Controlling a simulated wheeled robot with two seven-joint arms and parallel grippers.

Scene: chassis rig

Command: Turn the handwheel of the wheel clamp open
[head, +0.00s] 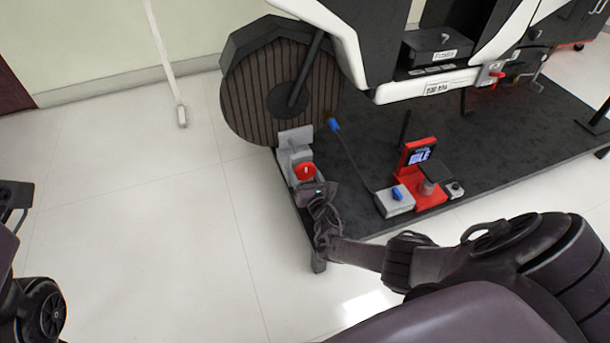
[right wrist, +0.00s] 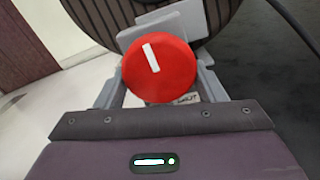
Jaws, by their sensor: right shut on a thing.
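The wheel clamp (head: 296,142) is a grey fixture at the front left corner of the dark platform, against the big ribbed wheel (head: 265,90). Its red round handwheel (head: 303,171) faces me. In the right wrist view the handwheel (right wrist: 160,70) fills the middle, and its white mark leans slightly left of upright. My right gripper (head: 314,188) is at the handwheel and shut on it; its fingertips are hard to make out. Dark parts of my left arm show at the left edge of the head view, but I cannot make out the left gripper.
The dark platform (head: 500,150) carries a red stand (head: 428,190), a grey block with a blue knob (head: 395,201) and a blue-tipped lever (head: 334,125), right of the clamp. The white and black chassis overhangs behind. The tiled floor to the left is clear.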

